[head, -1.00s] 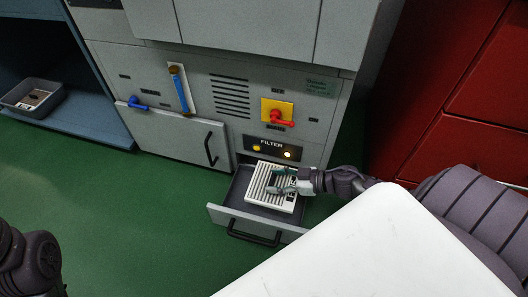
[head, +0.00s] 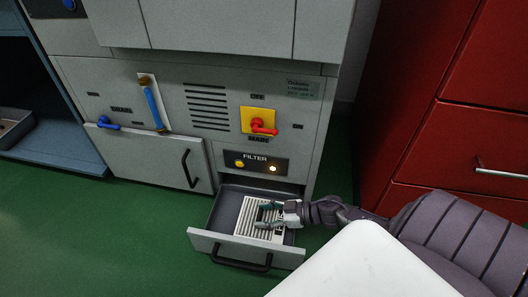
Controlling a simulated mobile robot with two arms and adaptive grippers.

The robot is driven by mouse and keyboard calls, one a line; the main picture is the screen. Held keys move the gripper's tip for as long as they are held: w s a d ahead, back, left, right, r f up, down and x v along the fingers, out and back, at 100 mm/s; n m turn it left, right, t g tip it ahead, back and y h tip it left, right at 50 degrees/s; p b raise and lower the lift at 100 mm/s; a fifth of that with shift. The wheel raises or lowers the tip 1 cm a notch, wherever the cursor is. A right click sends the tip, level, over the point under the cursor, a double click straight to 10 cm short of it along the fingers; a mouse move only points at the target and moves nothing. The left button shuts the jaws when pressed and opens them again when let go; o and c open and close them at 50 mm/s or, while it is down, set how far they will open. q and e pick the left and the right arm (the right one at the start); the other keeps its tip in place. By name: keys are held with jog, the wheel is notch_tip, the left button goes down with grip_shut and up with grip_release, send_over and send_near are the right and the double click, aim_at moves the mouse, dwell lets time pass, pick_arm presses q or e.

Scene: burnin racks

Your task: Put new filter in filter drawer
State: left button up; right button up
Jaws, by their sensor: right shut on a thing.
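The filter drawer (head: 225,238) is pulled out at the foot of the grey cabinet, below the FILTER label panel (head: 255,163). The white slatted filter (head: 240,226) is inside the drawer outline, toward its right side. My right gripper (head: 268,215) reaches in from the right and is shut on the filter's dark middle part. The fingers cover part of the filter, and I cannot tell whether it rests on the drawer floor. My left gripper is not in view.
The drawer front has a black handle (head: 240,262). A red cabinet (head: 440,130) stands at the right. A grey bin (head: 14,128) sits on a blue shelf at left. Green floor is clear at left.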

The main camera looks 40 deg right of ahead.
jog(key=shift+f, duration=0.1)
jog(key=o, duration=1.2)
